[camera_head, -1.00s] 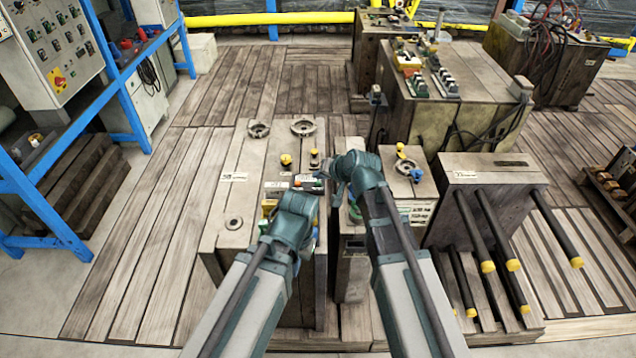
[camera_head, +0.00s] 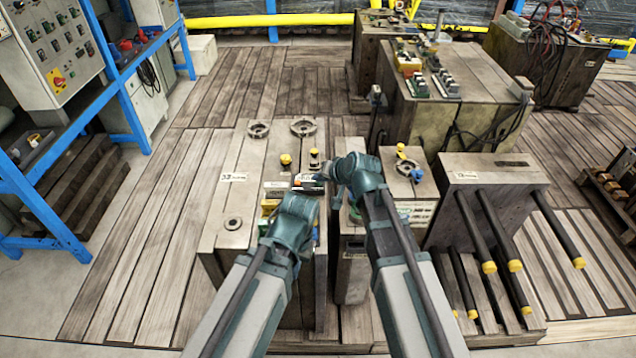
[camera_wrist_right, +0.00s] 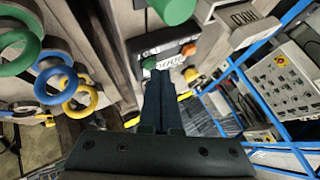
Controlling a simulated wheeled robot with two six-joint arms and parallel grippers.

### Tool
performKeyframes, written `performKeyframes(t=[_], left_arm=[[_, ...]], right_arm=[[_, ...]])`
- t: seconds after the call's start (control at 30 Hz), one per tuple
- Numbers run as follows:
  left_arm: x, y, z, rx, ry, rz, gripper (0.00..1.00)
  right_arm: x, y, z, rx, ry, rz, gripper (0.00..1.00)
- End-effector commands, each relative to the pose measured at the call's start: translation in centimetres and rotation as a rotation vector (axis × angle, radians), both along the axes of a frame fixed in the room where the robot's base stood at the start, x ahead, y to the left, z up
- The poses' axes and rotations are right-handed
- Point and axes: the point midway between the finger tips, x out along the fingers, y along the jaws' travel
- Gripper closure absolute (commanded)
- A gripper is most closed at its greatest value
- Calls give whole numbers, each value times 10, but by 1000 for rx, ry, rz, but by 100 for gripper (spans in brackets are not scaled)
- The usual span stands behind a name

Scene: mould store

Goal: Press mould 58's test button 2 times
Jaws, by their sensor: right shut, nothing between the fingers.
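A small dark counter unit (camera_head: 306,182) with a pale digit display sits on top of the left mould block (camera_head: 215,215); its digits are unclear. The right wrist view shows this counter unit (camera_wrist_right: 168,52) close up, with an orange button (camera_wrist_right: 189,49) at one end. My right gripper (camera_head: 321,178) is shut and empty, its fingertips close by the unit; contact cannot be told. The right wrist view shows the shut fingers (camera_wrist_right: 158,76) just in front of the display. My left gripper's wrist (camera_head: 295,222) is over the block's front part; its fingers are hidden.
A white label (camera_head: 233,177), too small to read surely, lies on the left block. Yellow knobs (camera_head: 286,159) and round fittings (camera_head: 303,126) rise from it. Another block (camera_head: 490,170) with projecting bars stands at right. Wooden flooring (camera_head: 150,230) at left is clear.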

Motion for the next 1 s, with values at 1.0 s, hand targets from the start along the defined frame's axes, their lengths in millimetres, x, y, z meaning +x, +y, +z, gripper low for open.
performKeyframes(t=[1.0], left_arm=[[0, 0, 14, 0, 0, 0, 100]], right_arm=[[0, 0, 14, 0, 0, 0, 100]])
